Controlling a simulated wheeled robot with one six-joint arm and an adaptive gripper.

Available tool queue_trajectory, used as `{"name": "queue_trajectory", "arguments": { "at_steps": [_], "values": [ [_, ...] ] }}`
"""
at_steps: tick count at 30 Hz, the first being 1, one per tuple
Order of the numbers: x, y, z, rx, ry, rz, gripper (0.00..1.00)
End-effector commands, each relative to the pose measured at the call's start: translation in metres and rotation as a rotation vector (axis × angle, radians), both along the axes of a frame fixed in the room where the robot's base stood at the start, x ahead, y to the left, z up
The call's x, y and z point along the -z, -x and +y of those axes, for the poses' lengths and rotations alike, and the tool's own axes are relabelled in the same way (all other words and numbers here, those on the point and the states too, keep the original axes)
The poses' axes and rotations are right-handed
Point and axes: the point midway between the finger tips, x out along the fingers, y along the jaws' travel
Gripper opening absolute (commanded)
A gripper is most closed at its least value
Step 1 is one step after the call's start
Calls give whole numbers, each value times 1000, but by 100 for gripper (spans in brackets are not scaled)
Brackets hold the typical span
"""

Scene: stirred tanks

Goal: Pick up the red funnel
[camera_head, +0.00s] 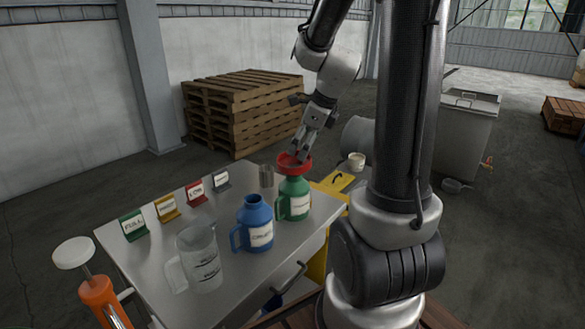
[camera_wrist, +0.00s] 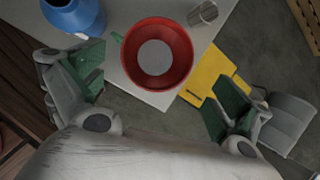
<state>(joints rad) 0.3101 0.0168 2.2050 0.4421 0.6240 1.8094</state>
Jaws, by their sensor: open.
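The red funnel (camera_head: 294,163) sits on top of the green jug (camera_head: 293,198) at the right end of the metal table. In the wrist view the funnel (camera_wrist: 157,53) shows from above as a wide red ring with a grey centre, and it hides most of the jug. My gripper (camera_head: 306,155) is just above the funnel in the head view. In the wrist view my gripper (camera_wrist: 160,100) has its fingers spread wide, one on each side, with nothing between the pads. I cannot tell whether a finger touches the funnel's rim.
A blue jug (camera_head: 256,223) and a clear measuring pitcher (camera_head: 201,258) stand left of the green jug. A metal cup (camera_head: 266,176) stands behind it. Several coloured label stands line the table's far edge. A yellow object (camera_head: 336,184) is beside the table's right end.

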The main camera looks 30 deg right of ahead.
Motion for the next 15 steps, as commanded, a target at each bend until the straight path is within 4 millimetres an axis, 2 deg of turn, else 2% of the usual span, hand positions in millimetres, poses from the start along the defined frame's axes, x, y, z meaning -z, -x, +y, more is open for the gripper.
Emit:
{"name": "queue_trajectory", "arguments": {
  "at_steps": [15],
  "values": [
    [63, -27, 14, 2, -2, 5, 100]
  ]
}}
